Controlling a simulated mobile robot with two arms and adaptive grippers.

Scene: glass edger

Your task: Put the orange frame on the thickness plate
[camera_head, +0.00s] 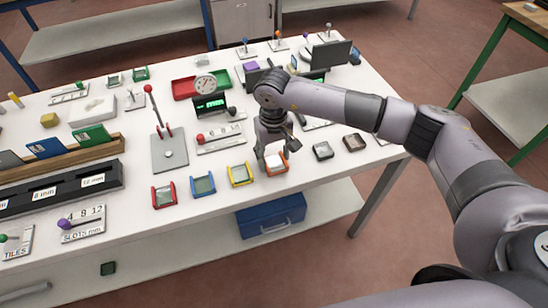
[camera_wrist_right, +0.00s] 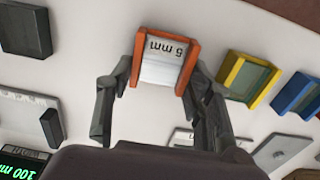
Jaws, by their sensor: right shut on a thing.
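The orange frame (camera_head: 285,166) is near the front edge of the white table, at the right end of a row of coloured frames. In the wrist view the orange frame (camera_wrist_right: 195,54) has two orange sides, and a pale face marked "5 mm" shows between them. My right gripper (camera_head: 268,153) reaches down over it from behind. In the wrist view the right gripper's fingers (camera_wrist_right: 157,82) are shut on the frame's two sides. I cannot tell if the frame touches the table. Several labelled plates lie about; I cannot tell which is the thickness plate. My left gripper is not in view.
Yellow (camera_head: 240,174), blue (camera_head: 202,185) and red (camera_head: 164,195) frames stand to the left. Dark small blocks (camera_head: 323,151) lie to the right.

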